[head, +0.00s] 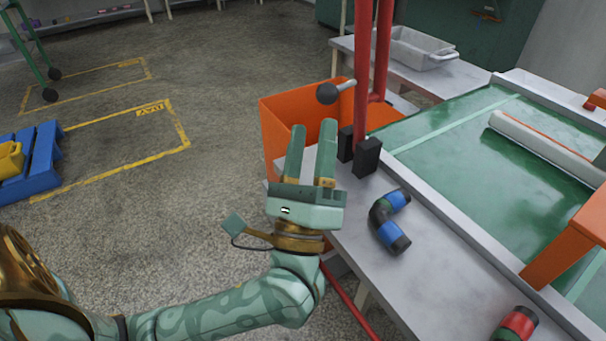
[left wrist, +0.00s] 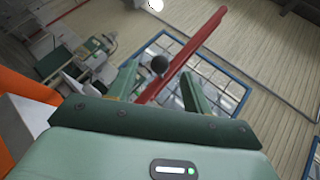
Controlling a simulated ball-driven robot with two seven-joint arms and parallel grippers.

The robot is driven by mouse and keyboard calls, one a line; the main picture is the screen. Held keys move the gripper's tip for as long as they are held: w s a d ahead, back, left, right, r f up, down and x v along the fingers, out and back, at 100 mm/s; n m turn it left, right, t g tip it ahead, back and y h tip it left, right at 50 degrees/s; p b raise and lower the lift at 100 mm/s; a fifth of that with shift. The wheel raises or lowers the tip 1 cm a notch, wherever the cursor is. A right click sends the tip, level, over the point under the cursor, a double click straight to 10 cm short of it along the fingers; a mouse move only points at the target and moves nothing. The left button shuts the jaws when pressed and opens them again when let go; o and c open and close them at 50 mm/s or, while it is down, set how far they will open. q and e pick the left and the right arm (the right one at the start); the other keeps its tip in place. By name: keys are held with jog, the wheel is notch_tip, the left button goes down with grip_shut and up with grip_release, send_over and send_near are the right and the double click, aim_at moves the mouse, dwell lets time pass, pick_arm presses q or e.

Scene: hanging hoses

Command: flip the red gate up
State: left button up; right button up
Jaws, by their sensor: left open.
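The red gate (head: 362,70) shows in the head view as upright red bars at the table's near-left corner, beside black blocks. A dark ball knob (head: 327,93) sticks out to its left on a short metal rod. My left gripper (head: 313,128) is open and empty, its fingers pointing toward the knob, which appears just beyond the tips. In the left wrist view a red bar (left wrist: 190,50) runs diagonally, and the knob (left wrist: 159,65) appears between the two fingers of my gripper (left wrist: 158,77). I cannot tell whether they touch. My right gripper is not in view.
An orange bin (head: 285,115) stands behind the gripper. A blue-black elbow fitting (head: 388,222) and a red-black fitting (head: 516,325) lie on the grey table edge (head: 350,205). A green mat (head: 460,150) lies to the right. A grey tub (head: 415,48) stands behind.

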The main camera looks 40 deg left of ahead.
pick_arm(q)
jog(key=v, duration=0.8)
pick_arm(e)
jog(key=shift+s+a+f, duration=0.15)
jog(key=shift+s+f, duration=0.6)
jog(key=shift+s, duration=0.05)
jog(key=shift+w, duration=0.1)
